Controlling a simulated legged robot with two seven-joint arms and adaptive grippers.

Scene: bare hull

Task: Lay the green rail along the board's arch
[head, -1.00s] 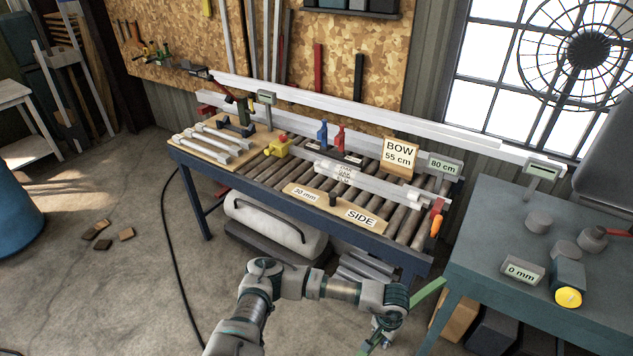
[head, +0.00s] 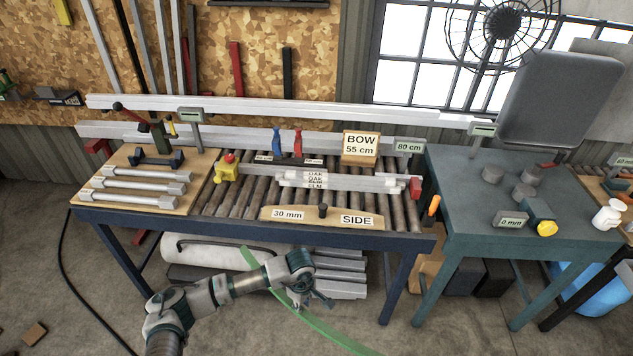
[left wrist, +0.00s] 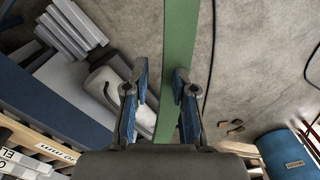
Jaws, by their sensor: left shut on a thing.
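The green rail (head: 325,330) is a long, thin, slightly bowed strip, held in front of the roller table and below its top in the head view. It also runs up the left wrist view (left wrist: 180,45) between the blue-padded fingers. My left gripper (head: 312,302) is shut on the rail, as its fingers (left wrist: 165,97) show in the left wrist view. A wooden board (head: 275,213) marked "30 mm" and "SIDE", with a low arched edge and a dark knob, lies at the table's front edge, apart from the rail. My right gripper is out of view.
The roller table (head: 235,233) carries white bars (head: 345,182), a "BOW 55 cm" sign (head: 360,148) and a wooden panel with clamps (head: 137,200). A teal bench (head: 470,185) stands at the right. Grey bars and a white roll lie beneath the roller table.

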